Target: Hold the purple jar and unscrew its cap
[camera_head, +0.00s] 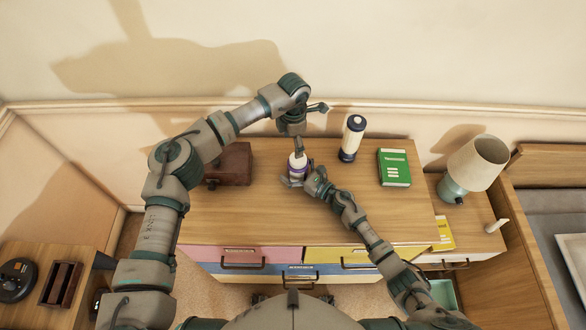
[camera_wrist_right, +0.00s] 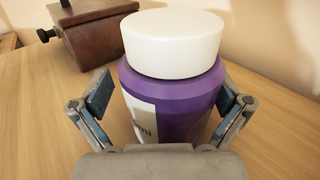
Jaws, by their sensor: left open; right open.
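The purple jar (camera_head: 298,172) with a white cap (camera_head: 297,159) stands upright on the wooden dresser top. In the right wrist view the jar (camera_wrist_right: 178,105) fills the middle, with its wide white cap (camera_wrist_right: 174,43) on top and a pale label on its front. My right gripper (camera_wrist_right: 168,97) is open, with one finger on each side of the jar's body and a visible gap at the left finger. In the head view my right gripper (camera_head: 301,184) reaches the jar from the front right. My left gripper (camera_head: 308,122) is open above and behind the jar, apart from the cap.
A brown box (camera_head: 232,165) stands left of the jar. A white and dark blue bottle (camera_head: 352,138) and a green book (camera_head: 394,167) are to the right. A lamp (camera_head: 474,168) stands on the right nightstand. The dresser's front right top is clear.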

